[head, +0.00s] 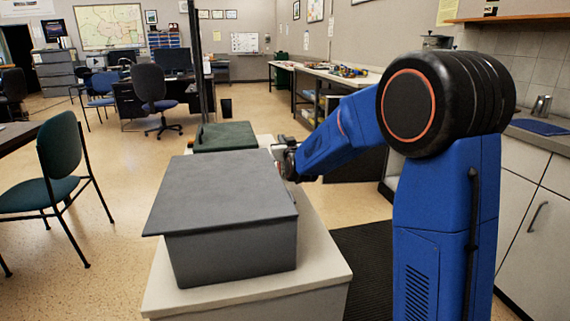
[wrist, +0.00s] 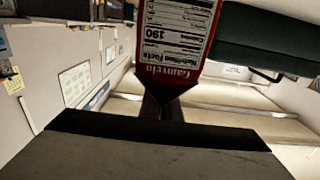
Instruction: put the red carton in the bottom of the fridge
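The red carton (wrist: 180,35) shows in the wrist view, upside down in the picture, with a white nutrition panel and the name Camvelo. Its far part is cut off by the top edge. Its pointed dark end meets the narrow black fingers of my gripper (wrist: 162,104). I cannot tell whether the fingers close on it or only stand beside it. In the head view my gripper (head: 287,160) is partly hidden behind the grey box, and I cannot make out the carton there. I cannot identify a fridge in either view.
A large grey lidded box (head: 230,255) stands on a pale cabinet top (head: 318,270), close to my gripper. A dark green case (head: 225,136) lies behind it. A green chair (head: 62,170) stands at left. Open floor lies between chair and cabinet.

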